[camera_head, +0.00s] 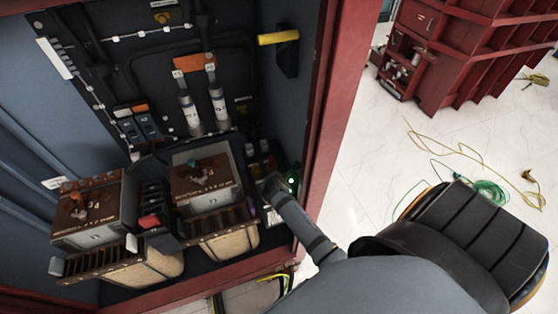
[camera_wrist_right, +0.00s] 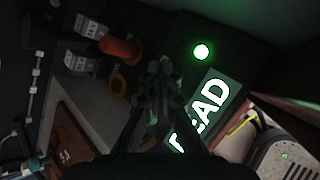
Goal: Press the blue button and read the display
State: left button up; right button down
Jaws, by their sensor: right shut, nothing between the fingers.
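My right gripper (camera_head: 268,184) reaches into the open cabinet at its lower right, beside the transformers. In the right wrist view its fingers (camera_wrist_right: 160,72) are shut and empty, in front of a dark panel. A lit display (camera_wrist_right: 217,103) on that panel shows large white letters on green. My left gripper is not in view.
Two boxy transformers (camera_head: 90,217) (camera_head: 206,190) stand in the cabinet left of my gripper. The red cabinet frame (camera_head: 332,100) runs close to my right arm. A yellow handle (camera_head: 278,37) sticks out above. Cables (camera_head: 487,190) lie on the floor outside.

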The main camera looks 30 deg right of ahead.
jog(key=shift+f, duration=0.45)
dwell(0.7)
jog(key=shift+r+p, duration=0.85)
jog(key=shift+p, duration=0.2)
jog(key=shift+r, duration=0.1)
notch_tip(320, 180, up, 5)
jog(key=p, duration=0.6)
jog(key=shift+a, duration=0.1)
dwell(0.4)
